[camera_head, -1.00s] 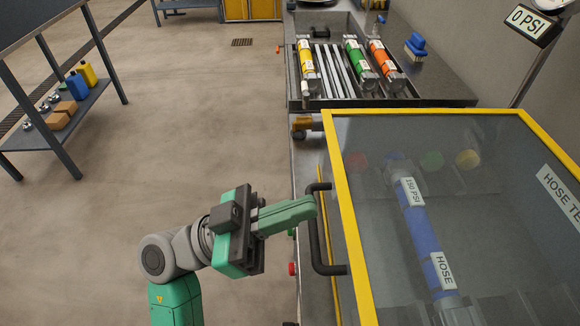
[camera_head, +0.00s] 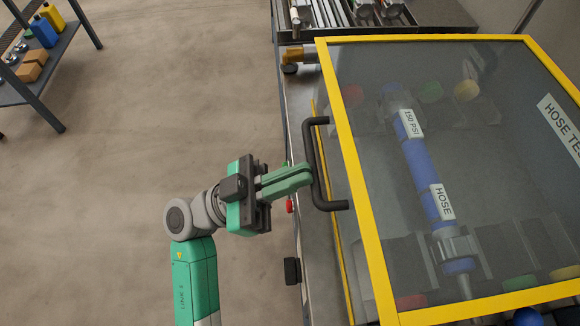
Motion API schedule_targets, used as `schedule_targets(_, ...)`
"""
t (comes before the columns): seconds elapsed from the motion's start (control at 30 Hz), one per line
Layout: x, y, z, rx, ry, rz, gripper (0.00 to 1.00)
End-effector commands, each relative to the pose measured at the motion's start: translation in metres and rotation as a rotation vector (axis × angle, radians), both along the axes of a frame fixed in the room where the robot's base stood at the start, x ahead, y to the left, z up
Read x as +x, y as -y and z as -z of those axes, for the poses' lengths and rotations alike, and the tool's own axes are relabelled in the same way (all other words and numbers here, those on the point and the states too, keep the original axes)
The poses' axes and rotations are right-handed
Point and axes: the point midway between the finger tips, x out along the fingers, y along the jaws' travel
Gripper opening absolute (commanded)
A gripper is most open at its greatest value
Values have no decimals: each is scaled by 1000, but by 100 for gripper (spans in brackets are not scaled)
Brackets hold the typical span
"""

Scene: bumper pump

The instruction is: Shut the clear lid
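The clear lid (camera_head: 390,80) is a see-through panel in a yellow frame (camera_head: 352,170), with a black bar handle (camera_head: 330,206) on its left side. It lies over the test bench, and a blue hose (camera_head: 419,160) shows through it. A thin yellow edge (camera_head: 346,275) shows below and left of the frame, so the lid looks a little raised; the size of the gap is hard to tell. My gripper (camera_head: 310,174) has green fingers pressed close together, pointing right. Their tips overlap the middle of the handle; whether they touch it is unclear.
A metal tray (camera_head: 420,22) with rods stands behind the lid. An orange-brown fitting (camera_head: 298,55) sticks out at the bench's back left. A red button (camera_head: 290,206) and a dark box (camera_head: 292,270) sit on the bench's left side. The floor to the left is clear up to a shelf (camera_head: 45,88).

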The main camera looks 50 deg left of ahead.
Motion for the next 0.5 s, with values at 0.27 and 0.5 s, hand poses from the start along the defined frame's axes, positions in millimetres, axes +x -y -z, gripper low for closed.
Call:
schedule_targets(0.27,-7,-9,-16,4,-18,5,0)
schedule_targets(0.5,-39,-34,9,-3,-7,7,0)
